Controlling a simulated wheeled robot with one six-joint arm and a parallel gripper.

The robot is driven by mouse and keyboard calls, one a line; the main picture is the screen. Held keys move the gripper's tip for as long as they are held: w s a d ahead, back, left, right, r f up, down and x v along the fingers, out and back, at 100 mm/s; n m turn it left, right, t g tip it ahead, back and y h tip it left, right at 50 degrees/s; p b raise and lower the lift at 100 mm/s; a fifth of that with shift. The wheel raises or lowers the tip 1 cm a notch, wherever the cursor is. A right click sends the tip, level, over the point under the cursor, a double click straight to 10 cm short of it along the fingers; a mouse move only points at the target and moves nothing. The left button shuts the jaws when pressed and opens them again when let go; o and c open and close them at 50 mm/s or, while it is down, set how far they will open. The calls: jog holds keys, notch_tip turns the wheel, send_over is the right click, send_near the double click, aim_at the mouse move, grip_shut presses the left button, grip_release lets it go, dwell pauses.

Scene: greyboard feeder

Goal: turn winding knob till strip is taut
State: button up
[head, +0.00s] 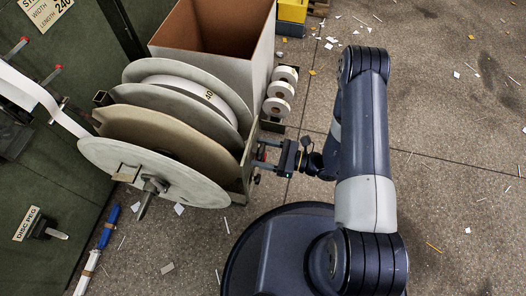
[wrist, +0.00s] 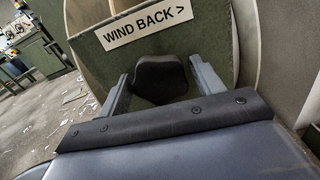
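The winding knob (wrist: 160,78) is a dark, rounded knob below a "WIND BACK >" label (wrist: 146,27) in the wrist view; it is hard to make out in the head view. My gripper (head: 261,155) reaches the right side of the reel stand. In the wrist view its two grey fingers (wrist: 160,84) stand on either side of the knob, apparently with narrow gaps. The white strip (head: 48,104) runs from the left edge down to the reel discs (head: 152,170); it bends slightly, and its tautness is hard to judge.
An open cardboard-lined bin (head: 213,44) stands behind the reel. Small white rolls (head: 281,90) stand beside it. A green cabinet with a disc peg (head: 45,228) is at left, with a blue tool (head: 105,232) near it.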

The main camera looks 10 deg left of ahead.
jog(key=c, duration=0.7)
jog(key=shift+m, duration=1.9)
jog(key=o, duration=1)
jog(key=shift+c, duration=0.2)
jog(key=d+p, duration=0.1)
jog(key=d, duration=1)
jog(key=shift+s+p, duration=0.35)
jog(key=shift+s, duration=0.05)
jog(key=shift+a, duration=0.2)
